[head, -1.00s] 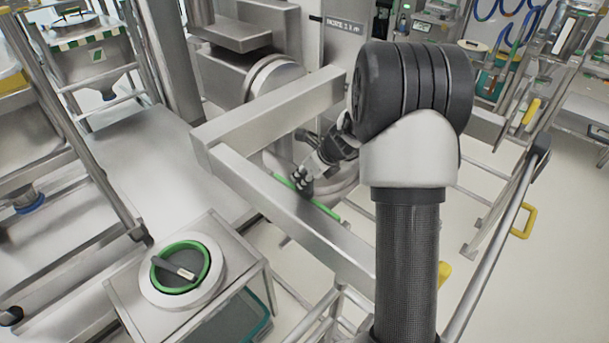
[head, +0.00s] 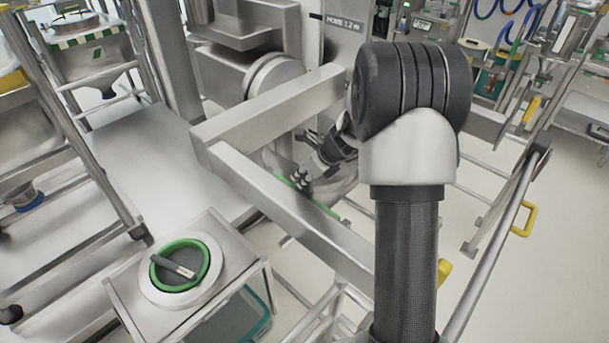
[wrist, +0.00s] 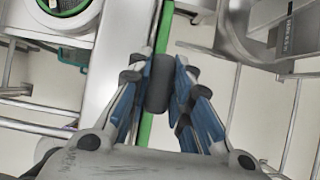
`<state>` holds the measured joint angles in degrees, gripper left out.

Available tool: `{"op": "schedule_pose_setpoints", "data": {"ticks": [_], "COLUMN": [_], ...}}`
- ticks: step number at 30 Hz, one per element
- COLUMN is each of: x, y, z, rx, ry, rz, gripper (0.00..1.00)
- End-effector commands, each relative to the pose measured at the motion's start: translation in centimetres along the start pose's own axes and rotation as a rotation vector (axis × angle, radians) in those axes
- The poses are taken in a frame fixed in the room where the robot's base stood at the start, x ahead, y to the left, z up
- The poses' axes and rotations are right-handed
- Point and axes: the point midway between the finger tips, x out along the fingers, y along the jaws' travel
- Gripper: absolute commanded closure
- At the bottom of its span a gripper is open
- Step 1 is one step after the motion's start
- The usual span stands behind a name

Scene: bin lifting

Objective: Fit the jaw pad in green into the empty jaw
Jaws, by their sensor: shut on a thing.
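The green jaw pad (head: 307,196) is a long thin strip along the inner side of the near steel jaw beam (head: 262,188), mostly hidden behind its top edge in the head view. My gripper (head: 301,181) is at the strip, between the two beams. In the wrist view, my gripper (wrist: 162,85) is shut on a dark round grip in the middle of the green pad (wrist: 144,128). The pad runs lengthwise beside the right edge of the beam (wrist: 112,85). Whether it touches or is seated cannot be told. The far jaw beam (head: 270,107) shows no green strip.
A tall steel column (head: 340,40) stands behind the beams. A rail with a yellow handle (head: 523,220) is at the right.

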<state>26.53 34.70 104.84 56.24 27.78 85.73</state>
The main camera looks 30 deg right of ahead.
Motion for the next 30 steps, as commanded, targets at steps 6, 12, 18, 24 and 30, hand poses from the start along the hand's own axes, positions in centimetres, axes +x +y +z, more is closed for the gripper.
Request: {"op": "schedule_pose_setpoints", "data": {"ticks": [6, 12, 18, 24, 30], "x": [0.0, 0.0, 0.1, -1.2, -5.2], "y": [0.0, 0.0, 0.0, -0.1, -0.1], "z": [0.1, 0.0, -0.1, 0.0, 0.0], "rx": [0.000, 0.000, 0.001, 0.002, 0.000], "ry": [-0.001, 0.000, 0.002, -0.001, -0.002], "rz": [-0.001, 0.000, 0.001, -0.002, -0.004], "gripper": [0.67, 0.57, 0.57, 0.57, 0.57]}}
